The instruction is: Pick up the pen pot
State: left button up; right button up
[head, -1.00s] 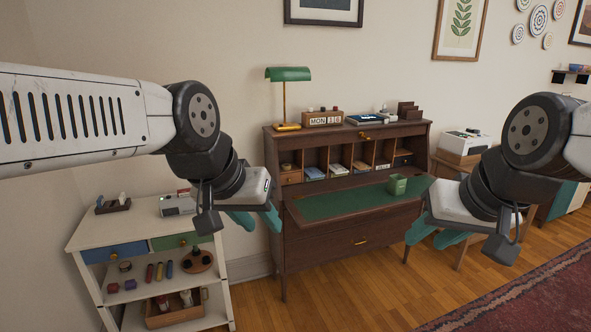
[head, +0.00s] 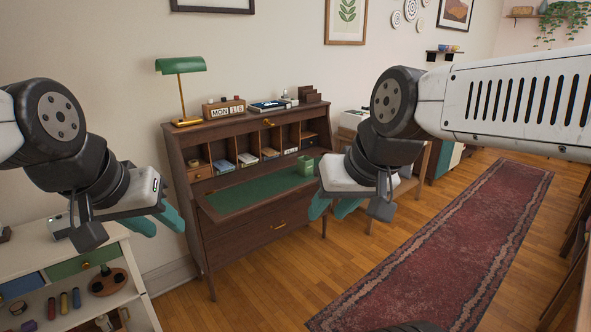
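A small green square pot (head: 304,167), which looks like the pen pot, stands upright at the right end of the green writing surface (head: 245,193) of the dark wooden desk. Whether anything is in it is too small to tell. My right gripper (head: 332,208) is in front of the desk's right side, near the pot in the picture but apart from it. Its teal fingers are spread and empty. My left gripper (head: 158,221) is in front of the desk's left side, far from the pot. Its teal fingers are also apart with nothing between them.
A green lamp (head: 181,66), a block calendar (head: 223,109) and books stand on the desk top. Pigeonholes behind the writing surface hold papers. A white shelf cart (head: 75,262) stands at left. A red rug (head: 445,240) and bare floor lie at right.

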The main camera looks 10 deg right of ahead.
aim_at(305, 164)
jog(key=i+l+u, duration=0.1)
jog(key=i+l, duration=0.35)
jog(key=i, duration=0.3)
jog(key=i+l+u, duration=0.1)
jog(key=i+l, duration=0.45)
jog(key=i, duration=0.2)
jog(key=i+l+u, duration=0.15)
jog(key=i+l, duration=0.4)
jog(key=i, duration=0.15)
